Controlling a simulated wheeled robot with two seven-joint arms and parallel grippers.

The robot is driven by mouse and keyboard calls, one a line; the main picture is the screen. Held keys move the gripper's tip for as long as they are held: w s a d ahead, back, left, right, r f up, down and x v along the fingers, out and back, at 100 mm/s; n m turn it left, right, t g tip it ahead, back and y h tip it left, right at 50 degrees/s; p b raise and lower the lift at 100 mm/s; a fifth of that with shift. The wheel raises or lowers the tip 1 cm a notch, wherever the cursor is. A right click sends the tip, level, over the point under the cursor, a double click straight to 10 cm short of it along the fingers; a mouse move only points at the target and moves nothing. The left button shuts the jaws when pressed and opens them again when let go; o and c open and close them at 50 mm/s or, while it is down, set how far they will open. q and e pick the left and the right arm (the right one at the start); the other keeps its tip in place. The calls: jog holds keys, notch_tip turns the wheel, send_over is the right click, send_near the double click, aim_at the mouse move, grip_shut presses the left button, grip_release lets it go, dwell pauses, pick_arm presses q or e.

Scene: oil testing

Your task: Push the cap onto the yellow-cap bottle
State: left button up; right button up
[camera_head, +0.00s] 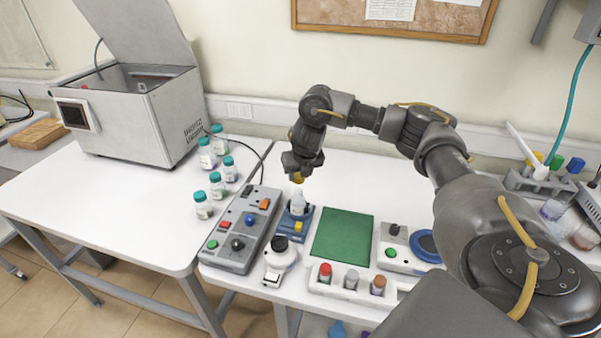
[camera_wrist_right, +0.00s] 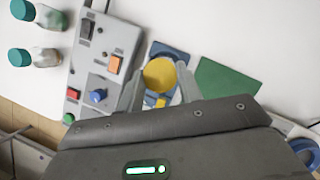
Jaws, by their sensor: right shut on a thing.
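My right gripper (camera_head: 298,174) points down over the blue bottle holder (camera_head: 284,222) and is shut on the yellow cap (camera_head: 297,179). In the right wrist view the round yellow cap (camera_wrist_right: 159,74) sits between the two fingertips. A small clear-white bottle (camera_head: 298,203) stands upright in the blue holder, directly below the cap. The cap appears slightly above the bottle's mouth; whether they touch, I cannot tell. In the wrist view the cap hides the bottle. My left gripper is not in view.
A grey control box (camera_head: 241,230) with coloured buttons is left of the holder, and a green mat (camera_head: 343,236) is right of it. A white device (camera_head: 279,261) and a rack (camera_head: 350,291) of vials stand in front. Several teal-capped bottles (camera_head: 217,185) are further left.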

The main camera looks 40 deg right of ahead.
aim_at(299, 192)
notch_tip(299, 192, down, 2)
jog(key=shift+w+a+f+b, duration=0.1)
jog(key=shift+w+f+b, duration=0.05)
jog(key=shift+b, duration=0.5)
jog(key=shift+f+b, duration=0.4)
jog(key=shift+f, duration=0.35)
jog(key=shift+r+p, duration=0.1)
jog(key=shift+p, duration=0.25)
jog(key=shift+f, duration=0.2)
dwell(0.7)
dwell(0.6)
jog(key=o, duration=1)
jog(key=shift+o, duration=0.6)
jog(key=o, duration=0.4)
jog(key=shift+s, duration=0.2)
